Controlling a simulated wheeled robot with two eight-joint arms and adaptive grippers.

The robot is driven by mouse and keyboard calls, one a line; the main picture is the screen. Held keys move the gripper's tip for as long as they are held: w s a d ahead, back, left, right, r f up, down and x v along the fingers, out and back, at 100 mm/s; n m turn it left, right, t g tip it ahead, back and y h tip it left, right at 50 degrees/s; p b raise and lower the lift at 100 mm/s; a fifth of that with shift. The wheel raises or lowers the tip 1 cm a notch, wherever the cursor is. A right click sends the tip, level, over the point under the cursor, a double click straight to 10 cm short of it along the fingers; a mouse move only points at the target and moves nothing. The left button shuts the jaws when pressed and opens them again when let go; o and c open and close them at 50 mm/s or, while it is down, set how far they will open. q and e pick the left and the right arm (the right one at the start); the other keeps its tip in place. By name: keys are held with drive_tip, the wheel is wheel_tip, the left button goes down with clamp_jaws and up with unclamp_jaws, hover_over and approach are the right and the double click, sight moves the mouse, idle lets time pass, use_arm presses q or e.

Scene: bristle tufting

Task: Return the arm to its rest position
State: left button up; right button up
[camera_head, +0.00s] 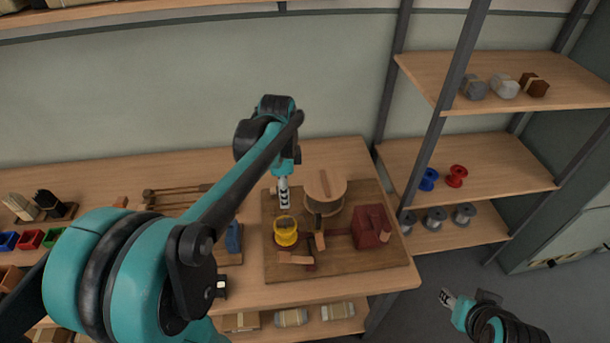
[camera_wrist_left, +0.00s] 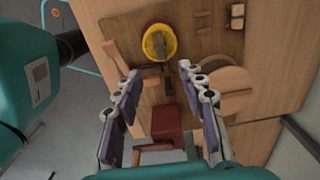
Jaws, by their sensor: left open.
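My left arm reaches in from the left over the workbench. My left gripper (camera_head: 283,192) points down above the wooden board (camera_head: 340,262), just behind the yellow spool (camera_head: 286,238) in the picture. In the left wrist view my left gripper (camera_wrist_left: 160,72) has its two fingers spread with nothing between the tips. The yellow spool also shows there, beyond the fingertips (camera_wrist_left: 173,51), with a brown piece in it. My right gripper (camera_head: 447,298) is low at the right, beyond the bench, seen from the side; its jaw opening is too small to make out.
The board carries a round wooden drum (camera_head: 325,200) and a dark red block (camera_head: 371,227). A blue tool (camera_head: 234,238) lies left of it. A shelf (camera_head: 480,170) at the right holds blue and red spools. The floor around my right gripper looks clear.

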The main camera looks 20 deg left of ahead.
use_arm(q)
drive_tip(key=s+d+n+t, duration=0.7)
drive_tip(key=s+d+n, duration=0.3)
drive_tip(key=s+n, duration=0.1)
drive_tip(key=shift+d+f+n, duration=0.15)
drive_tip(key=shift+f+n, duration=0.15)
drive_tip(key=shift+f, duration=0.05)
